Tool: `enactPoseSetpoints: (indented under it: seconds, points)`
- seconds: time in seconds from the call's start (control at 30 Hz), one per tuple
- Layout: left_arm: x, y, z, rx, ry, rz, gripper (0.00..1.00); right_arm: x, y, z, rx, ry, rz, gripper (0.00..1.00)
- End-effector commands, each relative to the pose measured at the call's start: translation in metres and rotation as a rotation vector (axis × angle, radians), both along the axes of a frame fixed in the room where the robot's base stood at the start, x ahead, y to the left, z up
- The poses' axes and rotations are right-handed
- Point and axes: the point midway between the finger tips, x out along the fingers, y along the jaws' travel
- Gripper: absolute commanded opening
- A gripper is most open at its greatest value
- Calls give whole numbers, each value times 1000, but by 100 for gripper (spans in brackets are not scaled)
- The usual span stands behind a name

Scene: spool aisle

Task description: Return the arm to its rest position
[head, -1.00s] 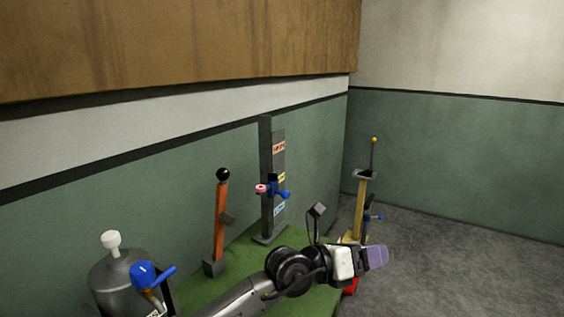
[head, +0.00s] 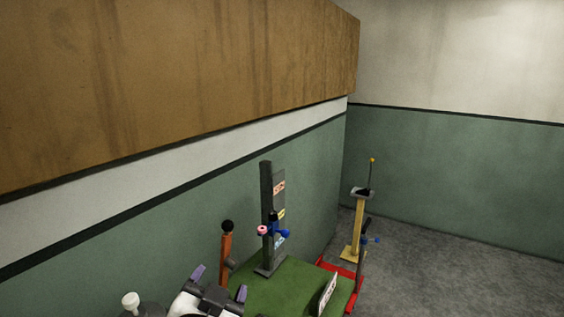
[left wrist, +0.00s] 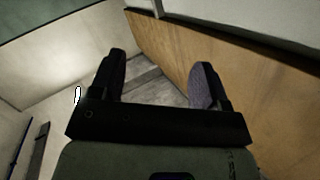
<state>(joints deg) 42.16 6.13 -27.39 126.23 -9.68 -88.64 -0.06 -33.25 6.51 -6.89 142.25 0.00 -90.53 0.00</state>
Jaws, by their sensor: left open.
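My left gripper (head: 219,283) is at the bottom of the head view, left of centre, with its two purple fingertips spread apart and pointing up. It is open and holds nothing. In the left wrist view its two dark fingers (left wrist: 162,66) stand apart with only wall and ceiling surfaces beyond them. Most of my left arm is below the frame. My right gripper is not in view.
Behind the gripper are an orange lever (head: 226,250) with a black knob and a grey post (head: 266,205) with a blue valve (head: 274,231) on a green surface (head: 282,287). A yellow stand (head: 357,232) is farther right. Grey floor (head: 450,270) lies open at right.

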Motion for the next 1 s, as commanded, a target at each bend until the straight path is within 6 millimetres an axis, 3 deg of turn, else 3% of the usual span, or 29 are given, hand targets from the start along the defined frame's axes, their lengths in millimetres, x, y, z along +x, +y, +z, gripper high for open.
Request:
enactPoseSetpoints:
  seconds: [0.03, 0.37, 0.6, 0.8, 1.0]
  points:
    - [-12, 9, 9, -39, 70, -15, 69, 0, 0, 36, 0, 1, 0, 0]
    - [-86, 60, -13, -209, 346, -2, 69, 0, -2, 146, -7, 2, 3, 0]
    - [-153, 97, -33, -238, 582, 113, 69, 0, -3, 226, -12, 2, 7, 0]
    - [-223, 111, -50, -227, 809, 179, 69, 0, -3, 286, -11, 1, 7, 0]
    - [-286, 111, -56, -213, 981, 201, 69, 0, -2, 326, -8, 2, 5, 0]
